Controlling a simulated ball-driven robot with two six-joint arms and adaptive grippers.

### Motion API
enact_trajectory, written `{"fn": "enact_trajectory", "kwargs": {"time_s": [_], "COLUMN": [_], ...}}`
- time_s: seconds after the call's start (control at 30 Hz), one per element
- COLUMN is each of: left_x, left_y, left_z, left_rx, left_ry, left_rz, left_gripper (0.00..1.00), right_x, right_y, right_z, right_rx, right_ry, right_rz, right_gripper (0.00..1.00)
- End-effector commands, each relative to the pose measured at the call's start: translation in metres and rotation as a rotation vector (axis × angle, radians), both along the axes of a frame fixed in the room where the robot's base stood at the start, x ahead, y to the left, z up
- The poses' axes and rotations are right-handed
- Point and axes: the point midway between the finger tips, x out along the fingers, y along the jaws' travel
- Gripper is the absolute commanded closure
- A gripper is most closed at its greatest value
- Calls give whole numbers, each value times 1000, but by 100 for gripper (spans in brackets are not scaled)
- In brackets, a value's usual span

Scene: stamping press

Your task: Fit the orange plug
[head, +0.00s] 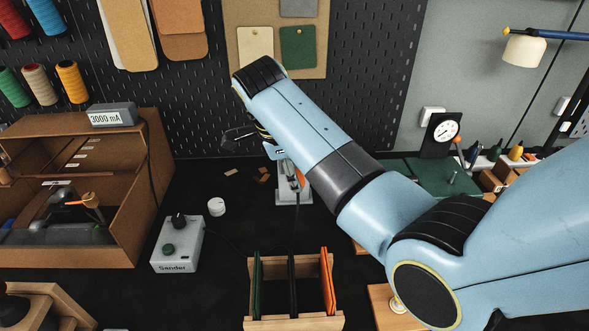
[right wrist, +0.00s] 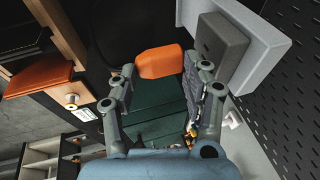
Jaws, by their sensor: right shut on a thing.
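In the right wrist view the orange plug (right wrist: 160,61) is a rounded orange block between the fingertips of my right gripper (right wrist: 163,78), which is shut on it. A grey block on a pale plate (right wrist: 262,45) is close beside the right finger. In the head view my right arm reaches up and left across the bench and hides most of the gripper; a dark finger part (head: 238,135) shows left of the arm. Below it stands a small white device (head: 294,192), partly behind the arm. I cannot tell whether the plug touches anything besides the fingers. My left gripper is not in view.
A box marked Sander (head: 178,246) and a white knob (head: 216,207) lie left of the white device. A wooden rack with upright panels (head: 292,322) stands in front. A wooden cabinet (head: 150,190) is at left. A pegboard (head: 370,90) closes the back.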

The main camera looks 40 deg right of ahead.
Motion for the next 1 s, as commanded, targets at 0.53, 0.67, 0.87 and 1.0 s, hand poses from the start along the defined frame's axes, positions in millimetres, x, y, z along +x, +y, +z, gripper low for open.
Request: {"fn": "enact_trajectory", "kwargs": {"time_s": [0.53,0.67,0.87,1.0], "left_x": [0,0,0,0], "left_y": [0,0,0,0], "left_z": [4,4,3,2], "left_rx": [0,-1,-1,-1], "left_ry": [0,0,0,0], "left_rz": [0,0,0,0], "left_gripper": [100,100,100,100], "right_x": [0,0,3,6], "right_y": [0,0,-2,-4], "right_z": [0,0,0,0], "right_rx": [-1,-1,0,0], "right_ry": [1,1,0,0], "right_rz": [0,0,0,0], "right_gripper": [100,100,100,100]}}
